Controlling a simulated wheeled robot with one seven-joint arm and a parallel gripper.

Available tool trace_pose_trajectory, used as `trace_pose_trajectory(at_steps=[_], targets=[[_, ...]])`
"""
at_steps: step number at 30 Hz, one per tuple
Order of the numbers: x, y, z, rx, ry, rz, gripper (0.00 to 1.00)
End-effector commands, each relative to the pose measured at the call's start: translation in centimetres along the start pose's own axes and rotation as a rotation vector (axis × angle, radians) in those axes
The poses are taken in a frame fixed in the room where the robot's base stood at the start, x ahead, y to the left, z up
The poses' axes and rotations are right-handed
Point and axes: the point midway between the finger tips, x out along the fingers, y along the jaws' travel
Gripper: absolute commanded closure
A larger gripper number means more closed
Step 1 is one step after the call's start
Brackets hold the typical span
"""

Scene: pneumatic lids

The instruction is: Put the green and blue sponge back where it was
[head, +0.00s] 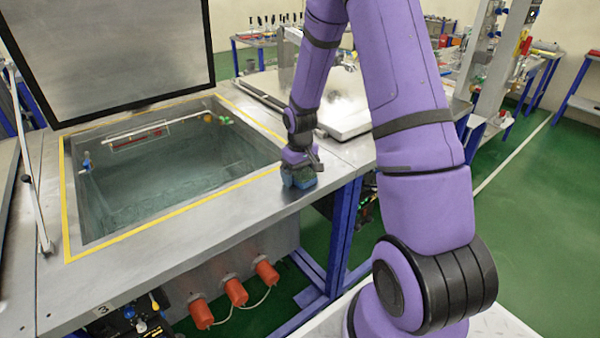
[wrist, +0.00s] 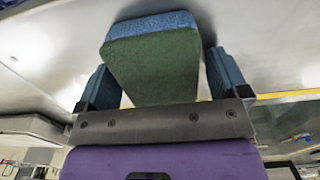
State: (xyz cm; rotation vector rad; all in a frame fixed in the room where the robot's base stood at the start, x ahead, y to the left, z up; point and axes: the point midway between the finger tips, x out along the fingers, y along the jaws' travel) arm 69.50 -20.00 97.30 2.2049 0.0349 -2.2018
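The sponge (head: 299,175) is a block with a green face and a blue layer. It is at the front right of the metal counter, by the tank's right corner. In the wrist view the sponge (wrist: 155,65) lies between my gripper's two blue fingers, slightly skewed to them. My gripper (head: 300,165) reaches down over it. The fingers (wrist: 165,85) are spread, with narrow gaps showing beside the sponge, so it looks open around it. My gripper partly hides the sponge in the head view; the contact under it is hard to see.
A water-filled tank (head: 180,170) with a yellow border (head: 200,200) lies to the left, its lid (head: 110,50) raised. A closed metal lid (head: 335,105) lies behind my forearm. Bare counter (head: 130,255) runs along the front. Orange floats (head: 237,291) hang below.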

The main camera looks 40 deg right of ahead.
Motion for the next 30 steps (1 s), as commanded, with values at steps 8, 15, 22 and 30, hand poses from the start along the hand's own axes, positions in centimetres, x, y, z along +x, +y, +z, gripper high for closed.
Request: trace_pose_trajectory(at_steps=[8, 15, 22, 30], targets=[[-0.1, 0.0, 0.0, 0.0, 0.0, 0.0, 0.07], [-2.2, 0.0, -0.1, 0.001, 0.003, 0.001, 0.07], [-6.7, 0.0, -0.1, 0.0, 0.005, 0.002, 0.07], [-11.0, 0.0, -0.1, 0.0, 0.002, 0.001, 0.07]])
